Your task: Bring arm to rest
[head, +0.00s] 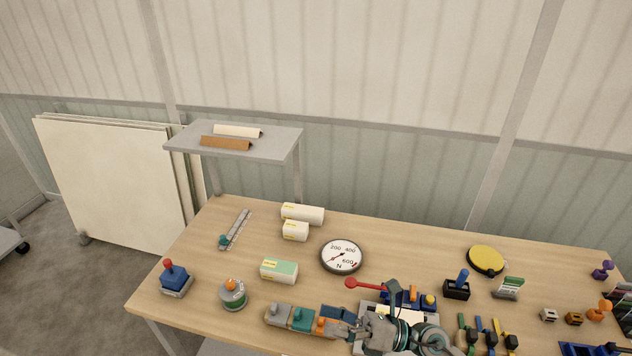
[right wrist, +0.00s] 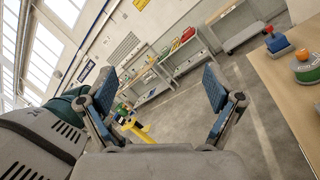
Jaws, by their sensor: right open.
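My right gripper (head: 362,306) is over the front part of the workbench (head: 205,240) in the head view, and its arm comes in from the bottom edge. Its fingers, with blue pads, point to the left. In the right wrist view the two fingers (right wrist: 172,95) stand wide apart with nothing between them. Behind the gap I see floor and distant shelving. My left arm and gripper are not in view.
Near the bench's left end are a blue joystick with a red knob (head: 175,279) and a round orange-topped device (head: 232,294). A dial gauge (head: 342,257) and boxes (head: 279,271) lie behind the gripper. Several small tools crowd the right side.

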